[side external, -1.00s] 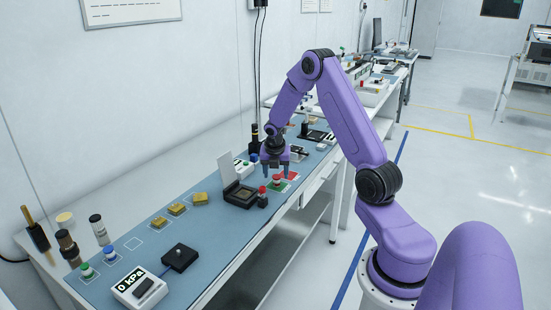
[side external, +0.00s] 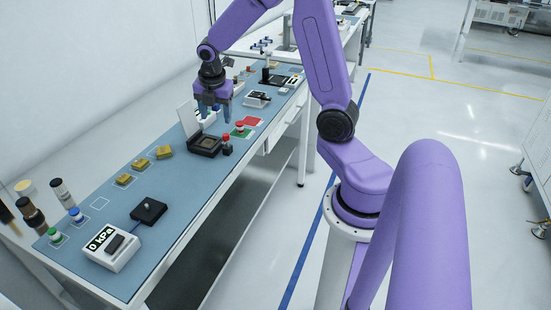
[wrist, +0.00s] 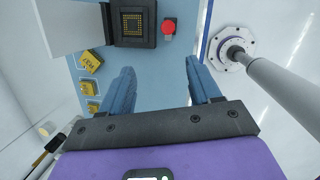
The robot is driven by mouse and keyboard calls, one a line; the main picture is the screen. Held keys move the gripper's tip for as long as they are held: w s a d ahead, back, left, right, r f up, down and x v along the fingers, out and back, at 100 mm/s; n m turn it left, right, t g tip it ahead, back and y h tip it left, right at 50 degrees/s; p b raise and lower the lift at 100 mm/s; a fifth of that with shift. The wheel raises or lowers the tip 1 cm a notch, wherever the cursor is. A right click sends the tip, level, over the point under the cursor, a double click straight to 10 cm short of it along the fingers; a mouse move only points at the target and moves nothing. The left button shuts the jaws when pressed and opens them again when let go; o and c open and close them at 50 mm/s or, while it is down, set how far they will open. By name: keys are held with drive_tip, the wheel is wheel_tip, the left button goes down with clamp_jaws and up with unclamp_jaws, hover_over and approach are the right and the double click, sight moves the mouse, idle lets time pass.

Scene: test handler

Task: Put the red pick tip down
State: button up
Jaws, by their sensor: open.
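The tip on the green square is not seen in the wrist view. A green-topped tip (side external: 56,236) and a blue-topped tip (side external: 76,215) stand in marked squares at the near left.
An open test socket (side external: 206,146) with raised lid (side external: 188,118) and a dark red-topped post (side external: 227,141) are near my gripper. Several gold blocks (side external: 141,164), a black block (side external: 149,210) and a gauge reading 0 kPa (side external: 111,247) lie nearer. Blue mat between them is clear.

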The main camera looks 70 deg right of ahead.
drive_tip(key=s+a+r+m+y, duration=0.1)
drive_tip(key=s+a+m, duration=0.1)
drive_tip(key=s+a, duration=0.5)
drive_tip(key=s+a+r+m+y, duration=0.15)
drive_tip(key=s+a, duration=0.25)
drive_tip(key=a, duration=0.5)
drive_tip(key=s+a+m, duration=0.2)
drive_tip(key=s, duration=0.6)
drive_tip(key=s+a+m+g, duration=0.1)
drive_tip(key=s+m, duration=0.1)
drive_tip(key=s, duration=0.6)
drive_tip(key=shift+a+r+g, duration=0.3)
drive_tip(key=shift+a+r, duration=0.05)
